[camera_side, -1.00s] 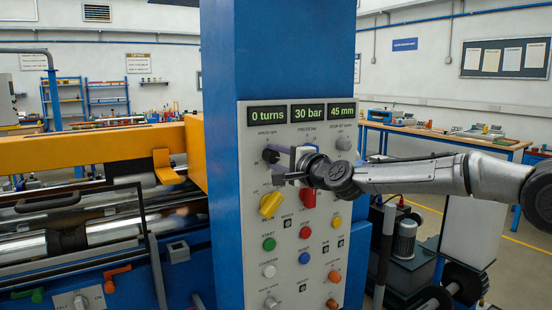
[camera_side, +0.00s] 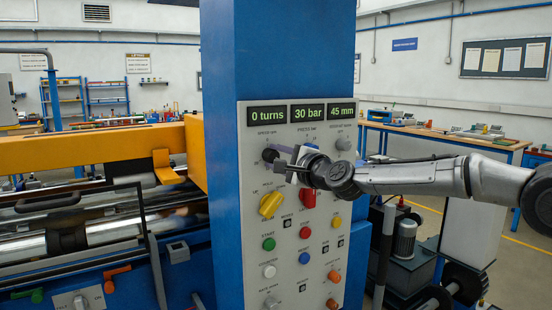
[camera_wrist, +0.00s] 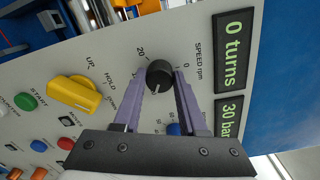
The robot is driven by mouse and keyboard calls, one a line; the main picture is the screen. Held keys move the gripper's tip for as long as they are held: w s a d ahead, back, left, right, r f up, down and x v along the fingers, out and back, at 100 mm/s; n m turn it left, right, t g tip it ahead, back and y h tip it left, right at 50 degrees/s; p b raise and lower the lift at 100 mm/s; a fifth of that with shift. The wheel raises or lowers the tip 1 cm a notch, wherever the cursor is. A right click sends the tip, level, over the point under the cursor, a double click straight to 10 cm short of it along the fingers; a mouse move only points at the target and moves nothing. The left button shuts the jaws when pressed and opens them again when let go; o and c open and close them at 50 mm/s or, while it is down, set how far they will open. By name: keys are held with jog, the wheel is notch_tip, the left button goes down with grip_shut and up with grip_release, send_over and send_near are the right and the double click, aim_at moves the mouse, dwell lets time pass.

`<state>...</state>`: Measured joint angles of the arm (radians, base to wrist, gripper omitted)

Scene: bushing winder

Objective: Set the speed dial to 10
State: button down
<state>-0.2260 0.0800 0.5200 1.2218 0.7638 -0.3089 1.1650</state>
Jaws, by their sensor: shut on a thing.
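The speed dial (camera_side: 269,155) is a round black knob at the upper left of the grey control panel. In the wrist view the speed dial (camera_wrist: 159,73) has the label "SPEED rpm" beside it, with marks 20 and 0 near its edge. A pale pointer line on it points toward the bottom of that picture, toward my gripper's body. My gripper (camera_side: 277,158) is shut on the dial. In the wrist view the two purple fingers of my gripper (camera_wrist: 161,80) are on either side of it. Some scale marks are hidden behind the fingers.
The displays (camera_side: 295,114) read 0 turns, 30 bar and 45 mm. A yellow selector (camera_side: 270,204) sits just below the dial, and a red knob (camera_side: 308,197) is close to my gripper. Several coloured buttons fill the lower panel. The orange guard (camera_side: 95,150) is to the left.

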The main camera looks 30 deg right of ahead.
jog(key=shift+c, duration=2.3)
grip_release()
jog(key=s, duration=1.3)
jog(key=shift+s+r, duration=0.15)
jog(key=shift+s, duration=0.25)
jog(key=shift+d, duration=0.2)
jog(key=s+d+r+n, duration=0.3)
jog(key=s+d+r, duration=0.25)
jog(key=s, duration=0.25)
jog(key=s+d+f+n+g, duration=0.2)
jog(key=s+f+n+g, duration=0.4)
jog(key=s+f+n, duration=0.3)
jog(key=s+d+f+n+g, duration=0.2)
jog(key=s+f+n+g, duration=0.4)
jog(key=s+f, duration=1)
jog(key=s+n, duration=0.1)
jog(key=n, duration=0.2)
jog(key=shift+f+n, duration=0.3)
jog(key=shift+f, duration=0.1)
